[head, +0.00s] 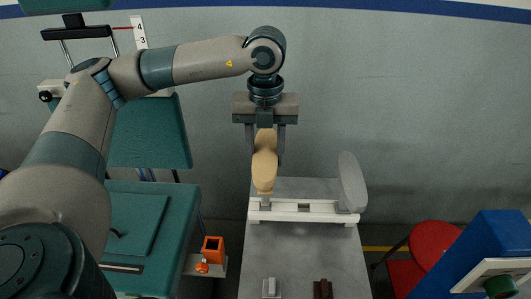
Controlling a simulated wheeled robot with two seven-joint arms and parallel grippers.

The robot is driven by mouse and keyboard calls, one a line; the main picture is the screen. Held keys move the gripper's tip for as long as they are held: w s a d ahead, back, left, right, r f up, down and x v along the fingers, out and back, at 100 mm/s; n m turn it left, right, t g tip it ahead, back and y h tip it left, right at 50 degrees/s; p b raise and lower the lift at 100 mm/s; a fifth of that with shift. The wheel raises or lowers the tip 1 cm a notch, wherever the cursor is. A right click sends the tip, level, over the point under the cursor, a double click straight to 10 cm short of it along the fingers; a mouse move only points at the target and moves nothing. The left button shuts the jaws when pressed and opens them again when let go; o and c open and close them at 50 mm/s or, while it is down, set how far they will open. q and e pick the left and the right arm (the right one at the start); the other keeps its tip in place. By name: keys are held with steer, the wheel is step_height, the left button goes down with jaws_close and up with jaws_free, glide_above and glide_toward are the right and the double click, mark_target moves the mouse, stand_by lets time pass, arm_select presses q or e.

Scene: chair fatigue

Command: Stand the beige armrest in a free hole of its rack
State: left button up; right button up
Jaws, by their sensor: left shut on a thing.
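My left gripper (266,155) points down, its two fingers on either side of the upper part of the beige armrest (264,174), and is shut on it. The armrest hangs upright over the left part of the white rack (328,216). A short grey stem (265,202) shows under its lower end, at the rack's top. I cannot tell whether the stem is inside a hole or just above or behind the bar. A dark hole (304,207) shows near the rack's middle. A grey armrest (352,182) stands at the rack's right end. My right gripper is out of view.
The rack stands on a grey table (300,250). Two small blocks, one grey (271,288) and one brown (323,289), are at its near edge. A teal chair (150,215) is on the left, a red stool (434,240) and a blue box (480,250) on the right.

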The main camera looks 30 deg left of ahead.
arm_select(q)
steer(key=shift+b, duration=0.4)
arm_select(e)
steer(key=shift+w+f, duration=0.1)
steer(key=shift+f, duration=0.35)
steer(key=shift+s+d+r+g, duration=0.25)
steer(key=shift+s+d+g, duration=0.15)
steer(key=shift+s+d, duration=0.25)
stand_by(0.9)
